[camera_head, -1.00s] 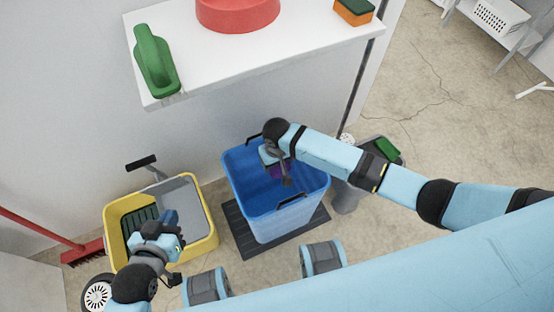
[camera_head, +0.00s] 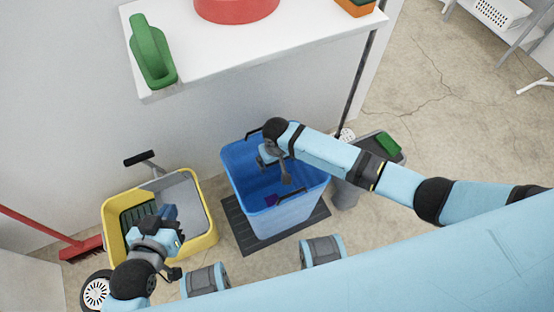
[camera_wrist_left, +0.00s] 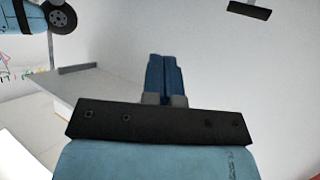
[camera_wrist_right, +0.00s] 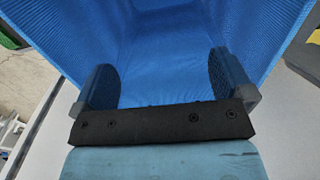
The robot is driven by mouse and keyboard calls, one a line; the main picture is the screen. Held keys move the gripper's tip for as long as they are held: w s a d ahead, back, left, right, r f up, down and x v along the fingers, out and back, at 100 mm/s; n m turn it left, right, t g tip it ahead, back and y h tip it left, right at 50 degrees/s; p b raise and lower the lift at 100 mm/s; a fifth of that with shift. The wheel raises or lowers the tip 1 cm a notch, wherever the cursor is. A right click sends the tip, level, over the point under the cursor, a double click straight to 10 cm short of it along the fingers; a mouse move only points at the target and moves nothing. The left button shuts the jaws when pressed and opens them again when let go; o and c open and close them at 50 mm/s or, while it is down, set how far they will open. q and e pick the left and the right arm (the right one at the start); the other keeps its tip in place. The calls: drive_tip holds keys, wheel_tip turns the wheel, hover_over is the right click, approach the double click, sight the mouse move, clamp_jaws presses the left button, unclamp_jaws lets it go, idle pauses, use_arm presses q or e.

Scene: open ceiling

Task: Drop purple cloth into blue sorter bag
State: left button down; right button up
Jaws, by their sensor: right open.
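The blue sorter bag (camera_head: 238,163) is an open-topped blue bin standing on a dark mat. The purple cloth (camera_head: 271,199) shows as a small dark purple patch low inside it, apart from my gripper. My right gripper (camera_head: 271,158) is over the bag's opening. In the right wrist view its two fingers (camera_wrist_right: 162,85) are spread wide with nothing between them, and the blue bag wall fills the space beyond. My left gripper (camera_head: 170,224) is over the yellow mop bucket. In the left wrist view its fingers (camera_wrist_left: 166,75) are together and empty.
The yellow mop bucket (camera_head: 204,243) with a grey wringer stands left of the bag. A grey bin (camera_head: 348,196) stands right of it. A white shelf (camera_head: 190,62) with a green bottle (camera_head: 151,52) and a red container (camera_head: 237,8) overhangs behind.

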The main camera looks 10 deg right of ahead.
wheel_tip(320, 180, up, 14)
drive_tip(key=p, duration=0.4)
drive_tip(key=shift+f, duration=0.15)
idle(0.4)
